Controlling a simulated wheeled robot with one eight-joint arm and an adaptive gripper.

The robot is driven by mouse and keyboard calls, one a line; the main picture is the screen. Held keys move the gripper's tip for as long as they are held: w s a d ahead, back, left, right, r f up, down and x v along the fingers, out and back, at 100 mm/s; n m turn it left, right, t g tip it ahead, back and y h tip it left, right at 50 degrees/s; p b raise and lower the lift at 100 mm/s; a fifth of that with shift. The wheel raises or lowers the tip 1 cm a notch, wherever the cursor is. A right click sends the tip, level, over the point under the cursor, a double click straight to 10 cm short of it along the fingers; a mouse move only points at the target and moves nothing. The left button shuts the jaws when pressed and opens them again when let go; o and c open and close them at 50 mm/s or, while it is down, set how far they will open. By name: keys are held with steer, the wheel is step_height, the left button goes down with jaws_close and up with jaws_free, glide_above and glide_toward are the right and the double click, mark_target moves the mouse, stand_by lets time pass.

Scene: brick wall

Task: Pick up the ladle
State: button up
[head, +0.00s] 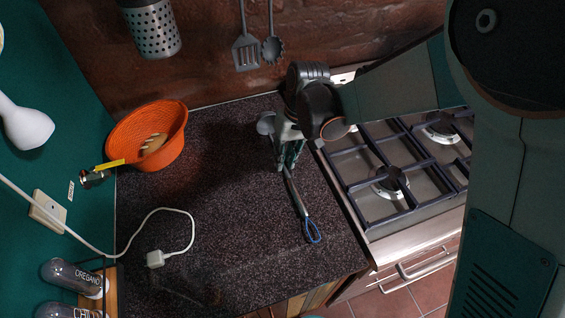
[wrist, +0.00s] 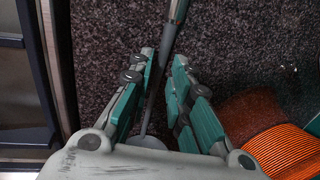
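The ladle lies on the dark speckled counter, with its grey handle (head: 299,200) pointing toward the front edge and a blue loop at its end. Its grey round bowl (head: 266,124) shows just left of my gripper (head: 290,162). In the wrist view, the ladle's handle (wrist: 168,36) runs down between the two fingers of my gripper (wrist: 164,62), and part of the bowl shows near the palm. The fingers are open, one on each side of the handle, with gaps visible. I cannot tell how far the fingertips are above the counter.
A gas hob (head: 390,183) adjoins the counter on the right. An orange colander (head: 170,145) stands at the back left. A white cable with a plug (head: 155,259) lies at the front left. Utensils (head: 246,52) hang on the brick wall. The counter's middle is clear.

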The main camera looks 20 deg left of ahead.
steer(key=shift+f, duration=0.45)
steer(key=shift+r, duration=0.1)
jaws_close()
steer(key=shift+r, duration=0.15)
